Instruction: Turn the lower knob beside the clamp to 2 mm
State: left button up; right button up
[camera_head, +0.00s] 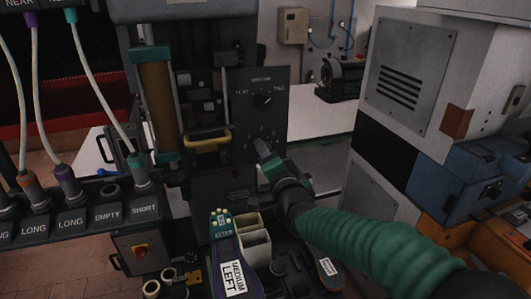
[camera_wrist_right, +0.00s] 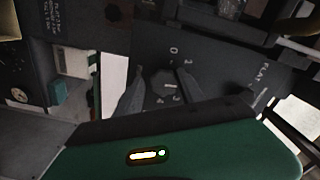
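A dark dial panel (camera_head: 275,85) stands beside the clamp (camera_head: 207,141), which has a yellow handle. The panel's upper knob (camera_head: 262,101) is in plain view in the head view. My right gripper (camera_head: 266,157) is at the lower part of this panel and hides the lower knob there. In the right wrist view the lower knob (camera_wrist_right: 168,88) is dark, with a pale pointer mark, and numbers surround it. My right gripper's fingers (camera_wrist_right: 161,94) stand apart on either side of it. Whether they touch it is unclear, and the exact setting is too small to read. My left gripper is not in view.
A shoe labelled MEDIUM LEFT (camera_head: 236,278) and a pale open box (camera_head: 255,247) are below the panel. A rack (camera_head: 75,222) with labelled slots and hoses is at the left. A grey cabinet (camera_head: 408,68) and a blue box (camera_head: 463,175) are at the right.

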jog(key=shift+o, duration=1.2)
jog(key=shift+s+d+r, duration=0.1)
jog(key=b+v, duration=0.2)
jog(key=v, duration=1.4)
jog(key=shift+s, duration=0.25)
jog(key=w+a+n+p, duration=0.1)
jog(key=w+n+p, duration=0.3)
jog(key=p, duration=0.4)
jog(key=w+a+n+p, duration=0.2)
jog(key=w+n+p, duration=0.1)
jog(key=w+p, duration=0.3)
jog(key=w+a+n+p, duration=0.2)
jog(key=w+n+p, duration=0.2)
jog(key=p, duration=0.6)
jog(key=shift+w+n, duration=0.3)
jog(key=shift+w, duration=0.8)
